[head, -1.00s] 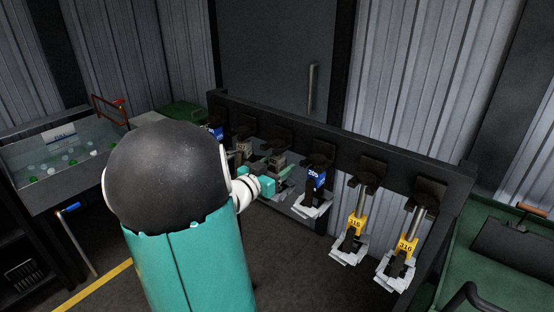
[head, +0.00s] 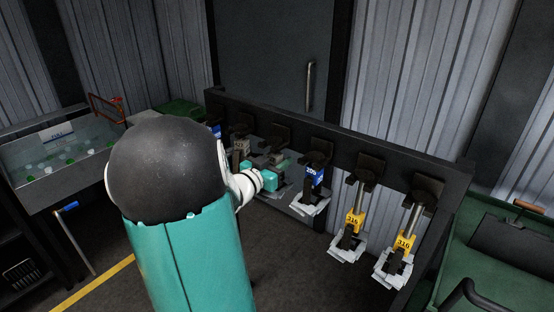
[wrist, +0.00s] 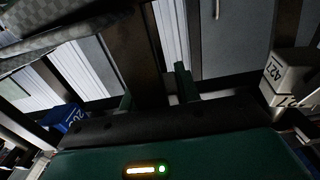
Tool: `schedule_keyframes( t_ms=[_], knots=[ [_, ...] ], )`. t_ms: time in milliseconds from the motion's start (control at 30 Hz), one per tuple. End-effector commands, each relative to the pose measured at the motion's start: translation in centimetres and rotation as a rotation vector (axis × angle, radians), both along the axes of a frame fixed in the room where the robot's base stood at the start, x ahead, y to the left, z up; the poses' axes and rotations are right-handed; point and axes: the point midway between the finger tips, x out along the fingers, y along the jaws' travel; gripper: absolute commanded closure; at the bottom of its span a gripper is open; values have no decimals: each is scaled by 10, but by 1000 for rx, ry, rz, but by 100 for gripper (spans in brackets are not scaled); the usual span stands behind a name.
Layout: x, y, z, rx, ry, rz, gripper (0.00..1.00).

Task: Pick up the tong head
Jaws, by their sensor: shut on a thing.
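A row of tong heads hangs from the dark rack. My gripper (head: 277,172) is at the rack, between a grey tong head (head: 240,146) on its left and a blue-labelled one (head: 314,176) on its right. In the wrist view its green fingers (wrist: 155,89) are shut on a dark upright part of a tong head (wrist: 148,60). That head is mostly hidden by my gripper in the head view. The wrist view also shows the blue block at left and a grey block marked 427 at right.
Two yellow tong heads (head: 354,222) marked 316 hang further right on the rack (head: 400,160). A water-filled tank (head: 55,160) with balls stands at left. A green bench (head: 490,255) stands at right. Dark floor lies in front of the rack.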

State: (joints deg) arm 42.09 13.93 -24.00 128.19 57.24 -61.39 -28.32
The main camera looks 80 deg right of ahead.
Motion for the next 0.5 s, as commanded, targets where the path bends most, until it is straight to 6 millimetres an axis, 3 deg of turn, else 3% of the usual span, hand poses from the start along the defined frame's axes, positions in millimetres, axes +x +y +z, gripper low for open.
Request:
schedule_keyframes(
  t_ms=[233, 500],
  knots=[
    [0, 0, 17, -5, -3, 0, 100],
    [19, 40, 16, -2, -2, 5, 100]
  ],
)
